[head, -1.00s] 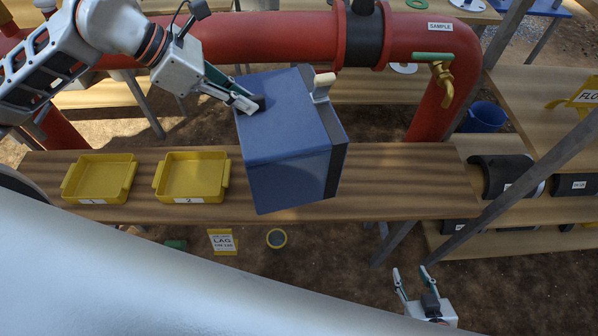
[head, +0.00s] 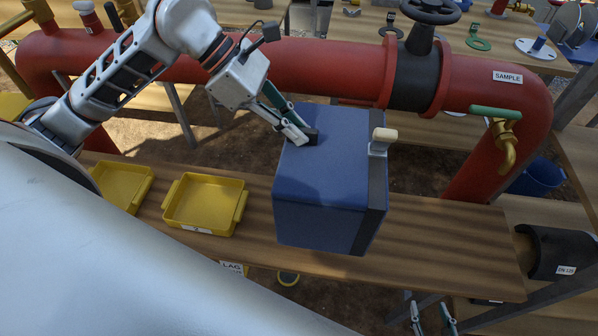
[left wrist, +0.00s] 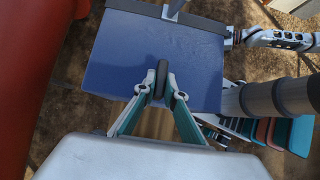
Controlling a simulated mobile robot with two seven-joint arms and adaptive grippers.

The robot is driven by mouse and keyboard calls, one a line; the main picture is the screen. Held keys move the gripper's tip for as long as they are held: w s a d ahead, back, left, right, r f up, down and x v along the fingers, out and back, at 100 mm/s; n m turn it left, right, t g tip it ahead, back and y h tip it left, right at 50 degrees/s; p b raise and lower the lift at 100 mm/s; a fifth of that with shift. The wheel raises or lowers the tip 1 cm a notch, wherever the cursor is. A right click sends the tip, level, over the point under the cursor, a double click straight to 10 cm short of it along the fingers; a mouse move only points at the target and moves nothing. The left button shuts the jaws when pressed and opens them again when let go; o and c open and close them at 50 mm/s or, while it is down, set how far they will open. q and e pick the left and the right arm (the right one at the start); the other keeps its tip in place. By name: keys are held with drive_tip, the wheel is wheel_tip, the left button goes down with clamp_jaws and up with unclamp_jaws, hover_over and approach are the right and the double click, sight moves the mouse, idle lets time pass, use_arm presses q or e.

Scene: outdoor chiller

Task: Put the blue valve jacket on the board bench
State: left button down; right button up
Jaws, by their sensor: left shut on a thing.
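The blue valve jacket (head: 325,185) is a large box-like shell with a dark strip and a pale-knobbed latch on its right side. It appears upright over the wooden board bench (head: 450,245); I cannot tell whether its underside touches the boards. My left gripper (head: 308,138) is shut on the jacket's top, at a small dark grip. In the left wrist view, the fingers (left wrist: 162,82) close on this dark piece against the blue face (left wrist: 120,65). My right gripper (head: 432,312) is at the bottom edge, fingers apart, empty and partly cut off.
Two yellow trays stand on the bench left of the jacket, the nearer one (head: 205,203) labelled 2, the other (head: 123,185) further left. A red pipe (head: 300,65) with a black valve and brass tap runs behind. Bare bench lies right of the jacket.

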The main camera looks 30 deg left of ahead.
use_arm(q)
wheel_tip(320, 180, down, 12)
drive_tip(key=shift+f, duration=0.2)
idle(0.4)
drive_tip(key=c, duration=2.1)
unclamp_jaws()
drive_tip(key=b+v, duration=0.1)
drive_tip(key=v, duration=1.1)
